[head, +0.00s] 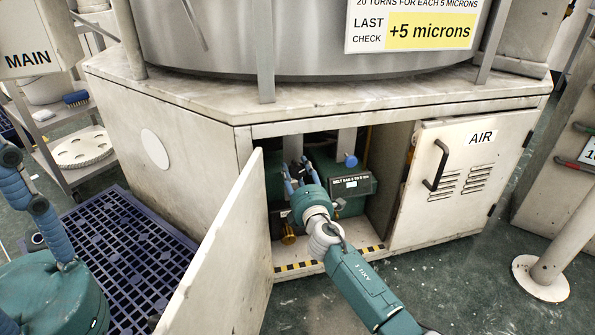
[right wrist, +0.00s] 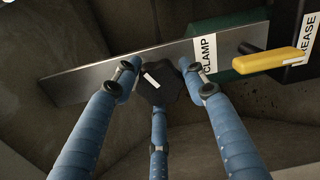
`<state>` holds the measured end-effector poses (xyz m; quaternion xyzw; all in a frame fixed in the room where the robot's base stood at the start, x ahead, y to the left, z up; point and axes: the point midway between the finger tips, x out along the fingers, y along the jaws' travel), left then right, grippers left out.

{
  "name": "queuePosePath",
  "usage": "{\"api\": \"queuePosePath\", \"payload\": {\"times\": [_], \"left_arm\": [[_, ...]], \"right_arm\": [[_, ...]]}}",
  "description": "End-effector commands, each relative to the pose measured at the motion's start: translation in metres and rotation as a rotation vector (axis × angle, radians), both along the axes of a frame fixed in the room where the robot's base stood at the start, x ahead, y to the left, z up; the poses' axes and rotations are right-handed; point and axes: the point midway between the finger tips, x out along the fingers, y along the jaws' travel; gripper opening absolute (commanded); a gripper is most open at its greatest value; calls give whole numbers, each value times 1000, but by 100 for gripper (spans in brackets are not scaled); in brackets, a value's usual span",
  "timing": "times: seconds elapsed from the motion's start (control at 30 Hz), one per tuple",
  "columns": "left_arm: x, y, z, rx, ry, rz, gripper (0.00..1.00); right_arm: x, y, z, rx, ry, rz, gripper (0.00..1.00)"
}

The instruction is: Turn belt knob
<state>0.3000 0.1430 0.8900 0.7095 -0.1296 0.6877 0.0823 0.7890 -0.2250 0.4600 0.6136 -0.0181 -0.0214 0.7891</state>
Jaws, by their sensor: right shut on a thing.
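The belt knob (right wrist: 158,86) shows in the right wrist view as a dark, faceted knob with a white mark on its face. The blue fingers of my right gripper (right wrist: 160,92) are shut around it. In the head view my right gripper (head: 298,174) reaches into the open cabinet, and its hand hides the knob. A small box (head: 351,184) with a lit display and a label reading BELT SAG stands right of the hand. My left gripper (head: 40,215) is partly in view at the left edge, away from the cabinet; its opening cannot be told.
The open cabinet door (head: 222,255) stands left of my right arm. A CLAMP label (right wrist: 206,56) and a yellow lever (right wrist: 270,59) lie right of the fingers. A blue knob (head: 350,160) is inside the cabinet. The AIR door (head: 460,175) is closed. A purple grate (head: 125,240) lies left.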

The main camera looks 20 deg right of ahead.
Motion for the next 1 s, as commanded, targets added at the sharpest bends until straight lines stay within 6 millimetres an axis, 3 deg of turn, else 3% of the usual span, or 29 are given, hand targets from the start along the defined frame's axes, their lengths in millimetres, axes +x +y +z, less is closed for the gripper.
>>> {"api": "queuePosePath", "payload": {"times": [0.03, 0.47, 0.5, 0.57, 1.0], "left_arm": [[0, 0, 0, 0, 0, 0, 38], [-2, 1, 1, -2, -6, 1, 38], [-3, 1, 1, -1, -6, 1, 38], [-3, 1, 2, -1, -6, 1, 38], [-2, 1, 2, -1, -7, 2, 38]], "right_arm": [[0, 12, 0, -2, -1, 22, 16], [-1, 12, -2, -8, 1, 23, 16], [-1, 12, -2, -8, 1, 23, 48], [-1, 11, -2, -7, 2, 21, 60], [-5, 5, -2, -11, 1, 11, 61]]}}
